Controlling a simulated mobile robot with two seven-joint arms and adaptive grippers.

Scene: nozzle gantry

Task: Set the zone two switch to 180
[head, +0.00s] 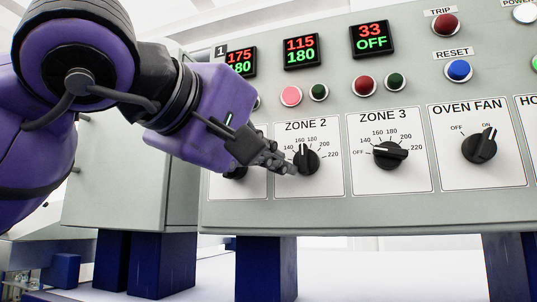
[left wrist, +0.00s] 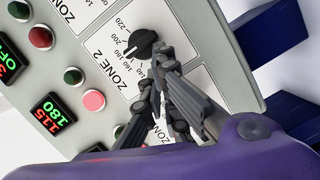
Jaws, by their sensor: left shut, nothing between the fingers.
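The zone 2 switch is a black rotary knob (head: 305,159) on a white card on the grey panel. Its white pointer line aims up, near the 160 and 180 marks; I cannot tell exactly which. The display above (head: 301,52) reads 115 in red and 180 in green. My left gripper (head: 291,168) is shut and empty, its tips at the knob's lower left. In the left wrist view, the closed fingers (left wrist: 164,52) lie right beside the knob (left wrist: 142,43); whether they touch it is unclear. My right gripper is out of view.
The zone 3 knob (head: 390,153) and oven fan knob (head: 479,146) sit to the right. A pink button (head: 291,96) and a green button (head: 318,92) are above zone 2. My left arm partly hides the knob to the left (head: 235,173).

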